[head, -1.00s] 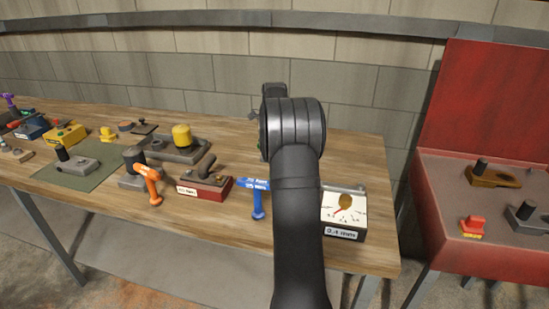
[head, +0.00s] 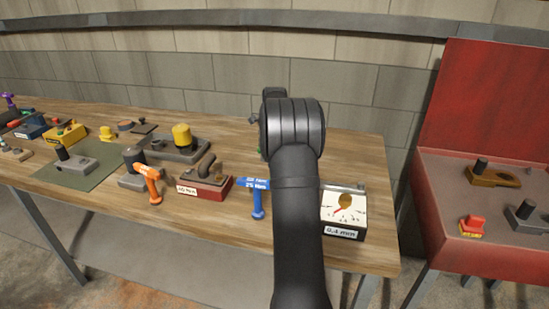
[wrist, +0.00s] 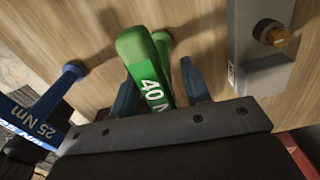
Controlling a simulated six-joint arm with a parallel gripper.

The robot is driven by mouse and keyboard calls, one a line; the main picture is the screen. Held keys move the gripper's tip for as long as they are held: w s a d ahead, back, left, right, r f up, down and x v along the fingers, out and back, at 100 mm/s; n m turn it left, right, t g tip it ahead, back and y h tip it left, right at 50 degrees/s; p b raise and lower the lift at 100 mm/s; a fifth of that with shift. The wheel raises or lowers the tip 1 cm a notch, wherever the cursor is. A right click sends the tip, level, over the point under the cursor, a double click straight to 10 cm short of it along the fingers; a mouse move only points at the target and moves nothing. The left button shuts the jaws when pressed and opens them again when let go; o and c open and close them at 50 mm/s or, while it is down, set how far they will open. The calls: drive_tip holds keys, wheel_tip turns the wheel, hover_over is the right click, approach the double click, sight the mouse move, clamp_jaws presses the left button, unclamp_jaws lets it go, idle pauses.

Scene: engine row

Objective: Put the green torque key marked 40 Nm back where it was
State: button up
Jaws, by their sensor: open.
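The green torque key (wrist: 146,68) shows in the wrist view with "40 N" readable on its side; the rest of its marking is hidden by my gripper. My gripper (wrist: 160,94) is open, with one blue finger on each side of the key. I cannot tell whether the fingers touch it. The key's lower end is near the wooden bench top; whether it rests there is unclear. In the head view my own arm hides the gripper and nearly all of the key.
A blue key marked 25 Nm (head: 258,196) stands left of my arm, also in the wrist view (wrist: 42,114). An orange key (head: 150,182) and red block (head: 204,184) are farther left. A red bench (head: 440,190) stands right.

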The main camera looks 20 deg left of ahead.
wheel_tip(320, 180, up, 12)
idle(0.4)
wheel_tip(320, 180, down, 12)
drive_tip(key=shift+r, duration=1.55)
